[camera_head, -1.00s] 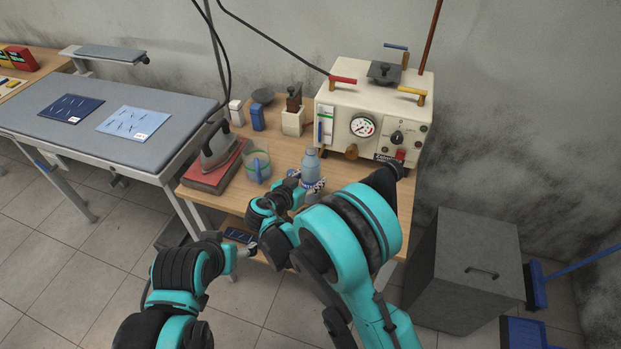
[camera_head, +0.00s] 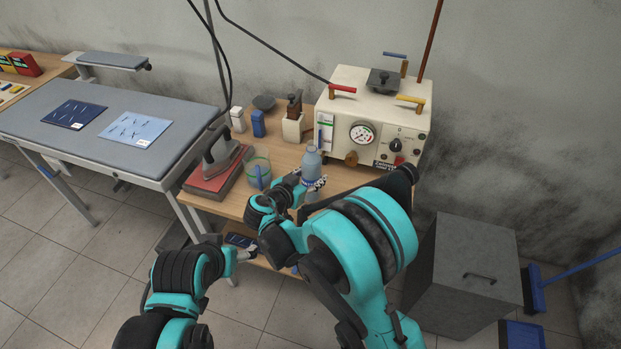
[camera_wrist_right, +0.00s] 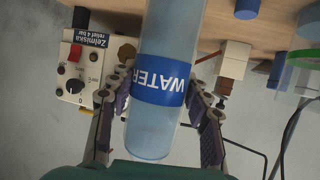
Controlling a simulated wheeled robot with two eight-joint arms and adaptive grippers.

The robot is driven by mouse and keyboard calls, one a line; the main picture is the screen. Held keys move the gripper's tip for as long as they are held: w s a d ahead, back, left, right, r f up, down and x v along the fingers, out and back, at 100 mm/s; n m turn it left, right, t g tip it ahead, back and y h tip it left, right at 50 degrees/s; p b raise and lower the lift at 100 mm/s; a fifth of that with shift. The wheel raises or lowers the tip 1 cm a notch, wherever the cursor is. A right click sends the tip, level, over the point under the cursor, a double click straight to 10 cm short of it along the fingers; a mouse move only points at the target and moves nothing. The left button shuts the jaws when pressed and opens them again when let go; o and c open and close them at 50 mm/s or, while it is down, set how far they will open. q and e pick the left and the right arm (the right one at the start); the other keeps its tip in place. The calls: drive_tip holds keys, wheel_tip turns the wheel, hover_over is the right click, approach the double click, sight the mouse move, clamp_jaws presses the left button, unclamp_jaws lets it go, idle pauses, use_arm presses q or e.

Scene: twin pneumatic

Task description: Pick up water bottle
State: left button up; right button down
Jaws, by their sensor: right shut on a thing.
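The water bottle (camera_head: 312,162) is pale blue and translucent, upright in front of the boiler in the head view. In the right wrist view the bottle (camera_wrist_right: 165,60) shows upside down, with a blue WATER label. My right gripper (camera_head: 314,183) is shut on the bottle around its label, with a finger on each side in the wrist view (camera_wrist_right: 160,100). My right forearm hides the bottle's lower part in the head view. My left gripper (camera_head: 247,254) is low in front of the table, away from the bottle; its fingers are too small to read.
The white boiler (camera_head: 372,118) stands behind the bottle. A glass beaker (camera_head: 258,172) and an iron (camera_head: 221,150) on a red pad are to the left on the wooden table (camera_head: 283,158). A grey cabinet (camera_head: 464,270) stands at the right.

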drive_tip(key=s+d+r+p, duration=0.3)
drive_tip(key=s+d+r, duration=0.3)
drive_tip(key=s+d, duration=0.1)
drive_tip(key=shift+s+d+r, duration=0.3)
drive_tip(key=shift+d+r, duration=0.05)
drive_tip(key=shift+d, duration=0.35)
drive_tip(key=shift+d, duration=0.15)
